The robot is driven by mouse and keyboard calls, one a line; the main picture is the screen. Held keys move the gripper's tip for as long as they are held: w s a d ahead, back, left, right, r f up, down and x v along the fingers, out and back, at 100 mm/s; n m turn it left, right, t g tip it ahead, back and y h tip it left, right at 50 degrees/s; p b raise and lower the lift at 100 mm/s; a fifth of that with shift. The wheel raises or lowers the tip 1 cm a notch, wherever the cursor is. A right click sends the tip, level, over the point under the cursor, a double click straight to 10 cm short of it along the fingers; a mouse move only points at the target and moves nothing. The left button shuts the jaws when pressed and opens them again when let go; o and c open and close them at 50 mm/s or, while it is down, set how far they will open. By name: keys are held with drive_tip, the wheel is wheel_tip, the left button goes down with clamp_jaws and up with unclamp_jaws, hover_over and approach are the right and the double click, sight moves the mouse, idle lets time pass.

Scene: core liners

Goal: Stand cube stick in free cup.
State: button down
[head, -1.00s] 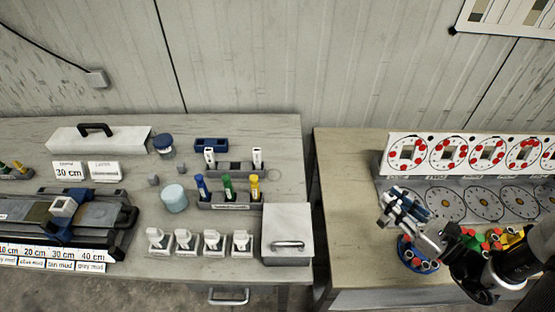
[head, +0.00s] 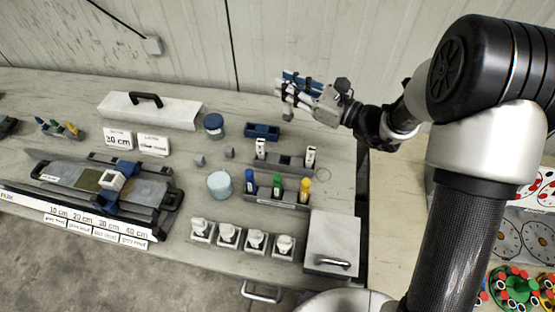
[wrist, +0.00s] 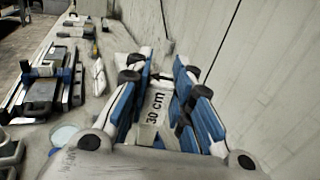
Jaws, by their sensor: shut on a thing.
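My gripper (head: 305,97) is raised over the back right of the left bench, near the wall. It is shut on a white stick marked "30 cm" (wrist: 157,104), which lies between its blue-and-white fingers in the wrist view. Whether the stick bears a cube is unclear. A grey rack (head: 285,161) on the bench holds a white stick at its left (head: 261,147) and another at its right (head: 310,156). The middle of this rack looks empty. Two small grey cubes, one left (head: 199,160) and one right (head: 229,152), lie to the rack's left.
A rack in front holds blue, green and yellow markers (head: 277,186). Nearby stand a pale blue jar (head: 220,185), a blue-lidded jar (head: 213,125), a blue block (head: 262,131) and a lidded box (head: 332,241). Several white pieces (head: 228,235) line the front.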

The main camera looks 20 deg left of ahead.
wheel_tip(320, 180, down, 20)
drive_tip(key=b, duration=0.4)
drive_tip(key=shift+a+r+b, duration=0.15)
drive_tip(key=shift+a+b, duration=0.05)
drive_tip(key=shift+b, duration=0.15)
drive_tip(key=shift+f+b, duration=0.35)
drive_tip(key=shift+f, duration=0.05)
drive_tip(key=c, duration=1.4)
unclamp_jaws()
drive_tip(key=shift+c, duration=0.2)
drive_tip(key=shift+r, duration=0.15)
